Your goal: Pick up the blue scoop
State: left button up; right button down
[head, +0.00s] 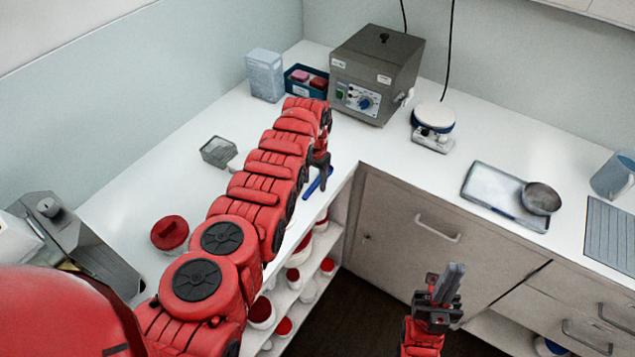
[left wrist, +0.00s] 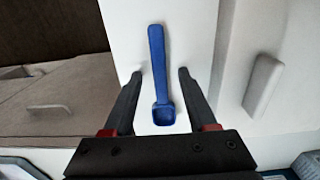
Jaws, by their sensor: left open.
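The blue scoop (head: 313,187) lies on the white counter near its inner front edge, partly hidden by my left arm in the head view. In the left wrist view the scoop (left wrist: 157,55) shows whole, its handle pointing up the picture and its bowl toward my gripper. My left gripper (head: 321,172) is open, with fingers pointing down over the scoop. In the left wrist view the fingers stand one on each side of the scoop, apart from it. My right gripper (head: 447,283) is in front of the cabinet, away from the scoop; its jaw opening is unclear.
A grey machine (head: 378,73), a blue tray (head: 293,84) and a carton (head: 265,74) stand at the back. A wire basket (head: 217,152) and a red lid (head: 169,233) are left of my arm. Shelves with several jars (head: 260,313) lie below the counter edge.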

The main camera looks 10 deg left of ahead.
pick_arm(q)
grip_shut()
dwell(0.3)
jog(key=shift+r, duration=0.1)
dwell(0.4)
